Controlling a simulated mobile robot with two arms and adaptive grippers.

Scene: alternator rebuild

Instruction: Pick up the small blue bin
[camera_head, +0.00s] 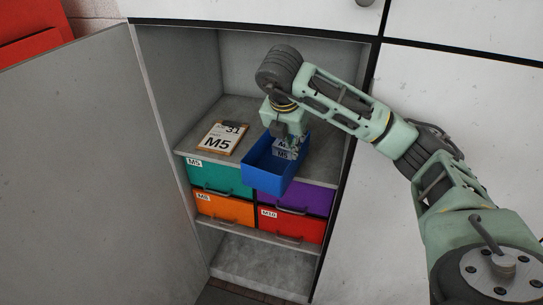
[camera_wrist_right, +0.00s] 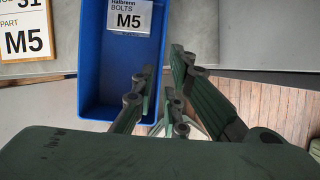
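The small blue bin (camera_head: 268,184) is at the front of the cabinet's upper shelf, its near end reaching over the shelf edge. It looks empty, with a white M5 bolts label at one end; it also shows in the right wrist view (camera_wrist_right: 100,80). My right gripper (camera_head: 289,138) points down at the bin's far right part. In the wrist view its fingers (camera_wrist_right: 161,72) are spread, one over the bin's inside and one beyond its right wall. Contact with the wall cannot be told. My left gripper is not in view.
A clipboard marked M5 (camera_head: 222,138) lies on the shelf (camera_head: 200,143) left of the bin. Below are teal (camera_head: 220,178), purple (camera_head: 312,197), orange (camera_head: 225,208) and red (camera_head: 292,226) drawers. The open cabinet door (camera_head: 100,170) stands left; the cabinet's side wall is close on the right.

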